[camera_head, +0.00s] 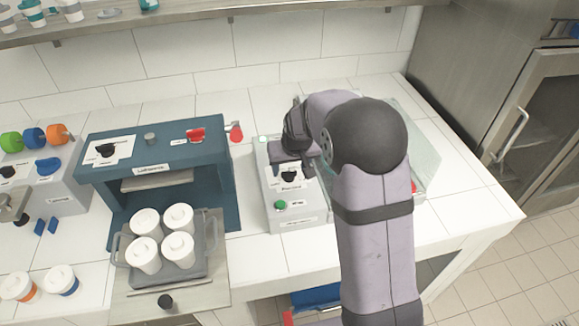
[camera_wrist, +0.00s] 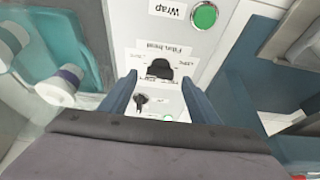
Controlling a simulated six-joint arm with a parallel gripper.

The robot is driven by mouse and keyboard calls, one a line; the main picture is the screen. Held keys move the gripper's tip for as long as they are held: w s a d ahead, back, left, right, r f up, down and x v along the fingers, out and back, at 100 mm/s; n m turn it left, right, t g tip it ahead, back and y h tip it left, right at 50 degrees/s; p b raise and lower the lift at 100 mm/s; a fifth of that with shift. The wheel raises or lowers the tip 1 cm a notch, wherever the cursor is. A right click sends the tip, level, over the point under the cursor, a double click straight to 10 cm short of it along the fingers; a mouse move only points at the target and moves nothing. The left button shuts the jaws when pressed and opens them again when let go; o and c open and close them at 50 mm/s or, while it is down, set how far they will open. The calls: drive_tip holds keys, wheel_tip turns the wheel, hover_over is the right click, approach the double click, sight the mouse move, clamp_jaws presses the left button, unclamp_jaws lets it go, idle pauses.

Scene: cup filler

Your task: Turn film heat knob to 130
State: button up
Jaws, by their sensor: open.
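The film heat knob (camera_head: 290,176) is black and sits on a white dial plate on the grey wrapping machine (camera_head: 287,219). In the wrist view the knob (camera_wrist: 160,69) lies ahead of the fingertips, roughly between their lines. The printed scale around it is too small to read. My gripper (camera_wrist: 158,80) is open, with a blue finger on each side and nothing held. In the head view my gripper (camera_head: 290,150) is over the machine's back part, just behind the knob. Any gap between fingers and knob is hard to judge.
A green wrap button (camera_head: 281,205) sits in front of the knob; a small black key-like part (camera_wrist: 140,100) shows nearer my wrist. To the left stands the blue lid press (camera_head: 160,165) with a red lever (camera_head: 237,131), and a tray (camera_head: 190,272) of lidded white cups.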

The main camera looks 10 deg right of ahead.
drive_tip(key=shift+x, duration=0.95)
drive_tip(key=c, duration=1.1)
drive_tip(key=shift+o, duration=0.2)
